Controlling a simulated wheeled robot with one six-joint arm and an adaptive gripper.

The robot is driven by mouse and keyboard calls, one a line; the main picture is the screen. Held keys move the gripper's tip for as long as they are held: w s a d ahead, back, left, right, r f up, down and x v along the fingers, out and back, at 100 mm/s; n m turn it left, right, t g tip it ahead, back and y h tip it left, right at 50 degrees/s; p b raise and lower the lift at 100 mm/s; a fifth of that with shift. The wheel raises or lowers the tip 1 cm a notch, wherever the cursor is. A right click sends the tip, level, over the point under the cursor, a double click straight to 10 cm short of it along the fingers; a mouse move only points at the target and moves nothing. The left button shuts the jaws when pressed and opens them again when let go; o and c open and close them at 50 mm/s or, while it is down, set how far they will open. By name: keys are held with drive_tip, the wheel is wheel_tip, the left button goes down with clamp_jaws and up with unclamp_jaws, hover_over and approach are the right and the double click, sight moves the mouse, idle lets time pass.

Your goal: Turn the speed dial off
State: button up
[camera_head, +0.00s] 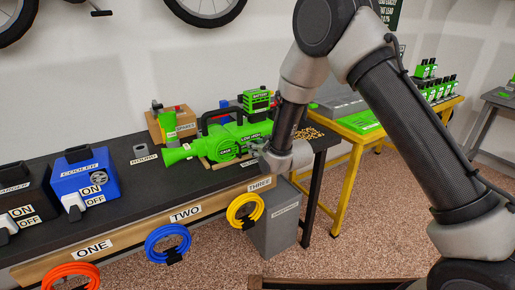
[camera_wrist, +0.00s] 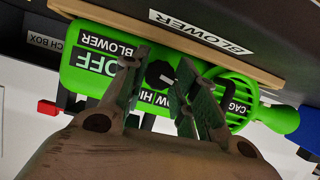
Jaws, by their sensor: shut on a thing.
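A green blower (camera_head: 225,138) stands on the dark workbench, its nozzle pointing left. My gripper (camera_head: 256,146) is at its front right side, reaching in from the right. In the wrist view the blower's green panel (camera_wrist: 85,85) shows upside down, with the labels BLOWER, OFF, LOW and HI. The black speed dial (camera_wrist: 160,74) sits between the fingertips of my gripper (camera_wrist: 162,85), which is shut on it. The fingers partly cover the labels around the dial, and its exact pointing is hard to tell. In the head view the dial is hidden by my gripper.
A blue cooler box (camera_head: 85,178) with ON and OFF labels stands left on the bench. Yellow (camera_head: 245,212), blue (camera_head: 168,244) and orange (camera_head: 70,276) hose coils hang along the front edge. A yellow table (camera_head: 365,135) stands behind right. A round grille (camera_wrist: 238,100) is beside the dial.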

drive_tip(key=shift+a+n+t+h, duration=0.1)
drive_tip(key=shift+n+t+h, duration=0.2)
drive_tip(key=shift+n+h, duration=0.35)
drive_tip(key=shift+n, duration=0.25)
drive_tip(key=o, duration=0.7)
drive_tip(key=shift+o, duration=0.2)
drive_tip(key=v, duration=1.2)
drive_tip(key=shift+f, duration=0.1)
